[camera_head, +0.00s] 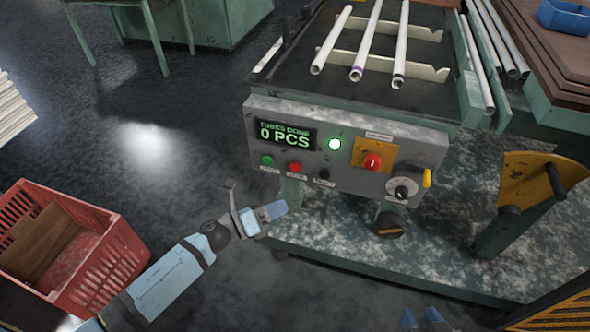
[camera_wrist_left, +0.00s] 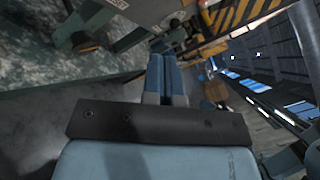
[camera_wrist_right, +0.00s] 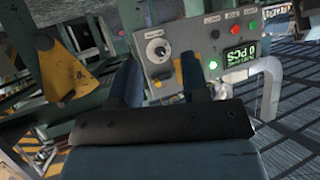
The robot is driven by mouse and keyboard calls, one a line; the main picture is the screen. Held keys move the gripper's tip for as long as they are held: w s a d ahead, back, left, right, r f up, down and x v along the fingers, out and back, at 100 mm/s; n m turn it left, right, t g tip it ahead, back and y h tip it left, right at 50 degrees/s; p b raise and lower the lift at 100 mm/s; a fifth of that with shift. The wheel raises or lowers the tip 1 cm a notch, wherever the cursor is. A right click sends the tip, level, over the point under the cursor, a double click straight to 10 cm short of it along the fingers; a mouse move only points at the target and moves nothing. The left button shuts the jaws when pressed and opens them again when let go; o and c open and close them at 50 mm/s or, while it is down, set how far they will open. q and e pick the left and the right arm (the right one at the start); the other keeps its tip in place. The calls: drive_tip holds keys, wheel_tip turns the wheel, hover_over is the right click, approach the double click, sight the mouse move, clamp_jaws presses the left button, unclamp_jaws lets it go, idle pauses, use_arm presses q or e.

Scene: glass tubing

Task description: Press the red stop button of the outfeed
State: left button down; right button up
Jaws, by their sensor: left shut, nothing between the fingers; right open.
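The outfeed's grey control panel (camera_head: 345,150) carries a small red button (camera_head: 295,168) between a green button (camera_head: 267,160) and a black one (camera_head: 323,174). A larger red mushroom button (camera_head: 372,161) sits on a yellow plate to the right. Their labels are too small to read. The small red button (camera_wrist_right: 238,28) also shows in the right wrist view. My left gripper (camera_head: 280,208) is shut and empty, below the small red button in the picture, apart from it. My right gripper (camera_head: 424,317) is open and empty, low in the head view, its fingers (camera_wrist_right: 162,80) framing part of the panel.
The display (camera_head: 285,135) reads 0 PCS beside a lit green lamp (camera_head: 334,144). A selector knob (camera_head: 402,188) is at the panel's right. Several pale tubes (camera_head: 365,40) lie above. A red crate (camera_head: 100,265) stands at left. A yellow bracket (camera_head: 530,180) stands at right.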

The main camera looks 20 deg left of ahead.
use_arm(q)
drive_tip(key=w+b, duration=0.1)
drive_tip(key=w, duration=0.7)
drive_tip(key=shift+w+d+b, duration=0.15)
drive_tip(key=shift+w+b, duration=0.2)
drive_tip(key=shift+w, duration=0.05)
drive_tip(key=shift+w, duration=0.1)
idle(1.7)
drive_tip(key=shift+w, duration=0.3)
drive_tip(key=shift+w+b, duration=0.35)
drive_tip(key=shift+w, duration=0.15)
idle(0.6)
drive_tip(key=shift+s, duration=0.9)
drive_tip(key=shift+s+p, duration=0.75)
drive_tip(key=shift+s, duration=1.8)
